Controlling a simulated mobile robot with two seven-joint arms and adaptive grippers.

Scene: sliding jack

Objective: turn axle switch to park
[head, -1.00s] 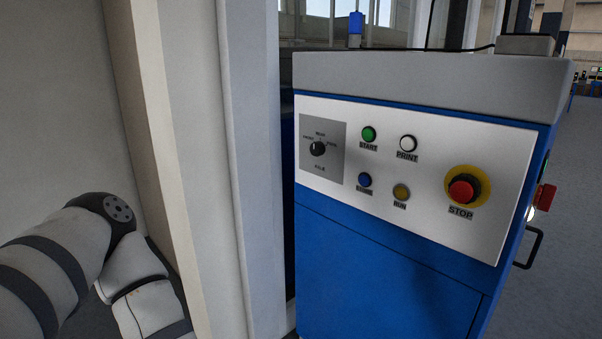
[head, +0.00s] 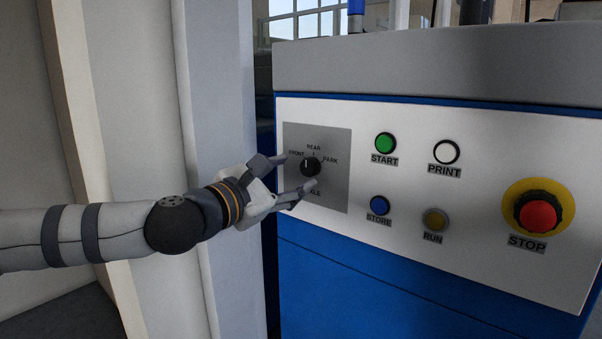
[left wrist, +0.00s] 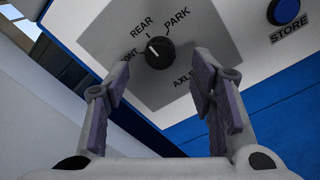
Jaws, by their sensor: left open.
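The axle switch (head: 311,167) is a round black knob on a grey plate (head: 335,190) at the left of the white control panel. FRONT, REAR and PARK labels sit around it. In the left wrist view the knob (left wrist: 159,53) has a white mark toward its upper left, on the FRONT–REAR side and away from PARK; its exact setting is hard to tell. My left gripper (head: 298,172) is open and empty at the knob's left, one finger above and one below. In the wrist view its fingers (left wrist: 163,76) are apart, with the knob beyond them. My right gripper is not in view.
Right of the plate are green START (head: 385,143), white PRINT (head: 446,151), blue STORE (head: 379,205) and RUN (head: 435,219) buttons. A red STOP button (head: 538,214) is at far right. A pale column (head: 215,90) stands left of the cabinet, behind my left arm.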

